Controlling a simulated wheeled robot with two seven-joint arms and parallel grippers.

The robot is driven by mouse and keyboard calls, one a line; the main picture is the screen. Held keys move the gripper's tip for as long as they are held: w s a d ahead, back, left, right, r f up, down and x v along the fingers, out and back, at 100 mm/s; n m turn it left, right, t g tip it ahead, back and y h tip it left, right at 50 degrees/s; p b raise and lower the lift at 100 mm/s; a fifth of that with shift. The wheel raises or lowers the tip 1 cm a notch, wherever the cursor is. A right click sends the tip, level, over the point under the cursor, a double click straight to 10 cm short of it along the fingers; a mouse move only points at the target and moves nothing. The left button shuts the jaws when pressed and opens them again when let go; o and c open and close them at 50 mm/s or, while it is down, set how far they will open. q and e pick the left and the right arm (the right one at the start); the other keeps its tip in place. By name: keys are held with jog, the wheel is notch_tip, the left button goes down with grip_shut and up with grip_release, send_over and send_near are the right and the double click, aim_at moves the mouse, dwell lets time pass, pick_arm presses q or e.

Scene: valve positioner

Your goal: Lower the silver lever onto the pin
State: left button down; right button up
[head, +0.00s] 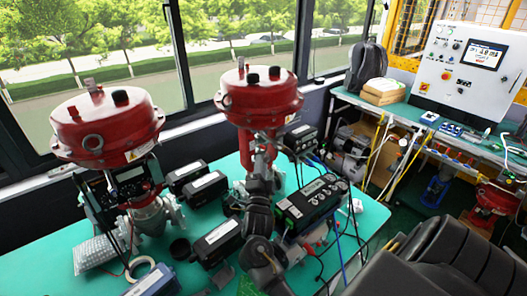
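Two red valve actuators stand on the teal table, one at the left (107,125) and one in the middle (258,97). My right arm reaches up from the bottom middle to the stem area below the middle actuator. Its gripper (262,166) is close to that stem, small and dark against the hardware. I cannot tell whether its fingers are open or shut, or whether they touch anything. The silver lever and the pin cannot be made out; the arm and valve parts crowd that spot. My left gripper is not in view.
On the teal table (60,240) are several black box devices, a larger black unit (312,203) with cables, a tape roll (142,268) and bubble wrap (96,255). A second bench with a white control panel (468,68) stands at the right. Windows are behind.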

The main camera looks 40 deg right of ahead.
jog(key=p+x, duration=0.2)
jog(key=x, duration=0.4)
jog(key=shift+d, duration=0.1)
jog(key=shift+f, duration=0.1)
grip_shut()
